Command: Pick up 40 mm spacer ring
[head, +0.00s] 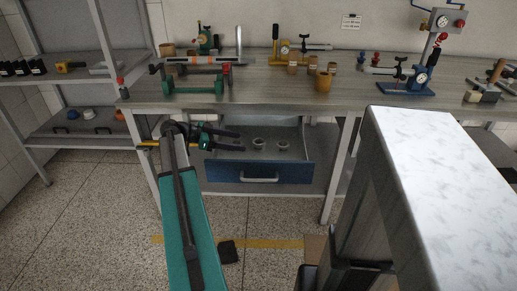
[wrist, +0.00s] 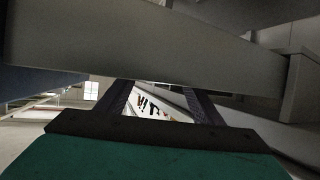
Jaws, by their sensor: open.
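Two small pale rings lie inside the open drawer (head: 215,173): a left ring (head: 257,143) and a right ring (head: 283,146). I cannot tell from their size which is the 40 mm spacer ring. My gripper (head: 243,142) is open and empty, at the left part of the drawer, with its dark fingers pointing right toward the left ring. A gap shows between fingertips and ring. In the wrist view the two fingers of my gripper (wrist: 161,90) are spread, and a grey panel (wrist: 140,45) crosses above and partly hides their tips. No ring shows in that view.
The workbench top (head: 255,92) lies close above the drawer, crowded with tools and fixtures. Bench legs stand left and right. A shelf rack (head: 80,140) is at the left. A white marbled surface (head: 430,160) fills the right foreground.

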